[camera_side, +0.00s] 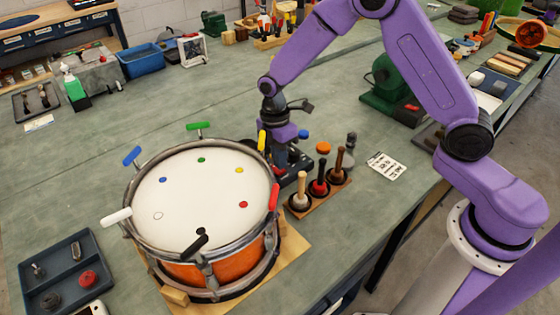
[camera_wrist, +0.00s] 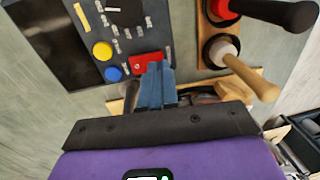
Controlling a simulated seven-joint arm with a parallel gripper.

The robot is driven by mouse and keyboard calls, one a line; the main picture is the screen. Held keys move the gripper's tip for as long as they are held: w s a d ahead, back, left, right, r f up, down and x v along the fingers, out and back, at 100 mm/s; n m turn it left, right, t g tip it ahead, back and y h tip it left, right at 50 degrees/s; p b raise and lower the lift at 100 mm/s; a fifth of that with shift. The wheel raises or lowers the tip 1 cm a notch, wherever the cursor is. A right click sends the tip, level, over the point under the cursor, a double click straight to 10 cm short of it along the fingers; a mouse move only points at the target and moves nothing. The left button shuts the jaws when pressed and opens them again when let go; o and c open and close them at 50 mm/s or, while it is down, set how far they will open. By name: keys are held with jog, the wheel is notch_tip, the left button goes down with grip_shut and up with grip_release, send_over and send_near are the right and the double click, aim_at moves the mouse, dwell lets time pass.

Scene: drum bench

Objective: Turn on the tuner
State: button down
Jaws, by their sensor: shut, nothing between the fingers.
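The tuner (camera_wrist: 92,50) is a dark panel in the wrist view. It has a yellow button (camera_wrist: 102,51), a blue button (camera_wrist: 113,74), a black knob (camera_wrist: 122,10) and a red control (camera_wrist: 140,63) near its lower edge. My gripper (camera_wrist: 157,72) is shut and empty, pointing down, with its blue-grey fingertips at the red control and covering part of it. I cannot tell whether they touch. In the side view, my gripper (camera_side: 284,155) is over the tuner (camera_side: 298,164), behind the drum; the arm and drum rim hide much of it.
The drum (camera_side: 195,200) with coloured keys around its rim stands in front. A wooden rack (camera_side: 325,200) with several mallets stands close right of the tuner. A label card (camera_side: 386,166) lies farther right. A dark tray (camera_side: 62,270) sits front left. The bench behind is mostly clear.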

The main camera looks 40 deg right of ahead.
jog(key=shift+f, duration=0.65)
jog(key=shift+s, duration=0.1)
jog(key=shift+f, duration=0.2)
jog(key=shift+w+r, duration=0.25)
jog(key=shift+w, duration=0.5)
notch_tip(320, 180, up, 14)
jog(key=s, duration=0.1)
jog(key=shift+s, duration=0.35)
dwell(0.4)
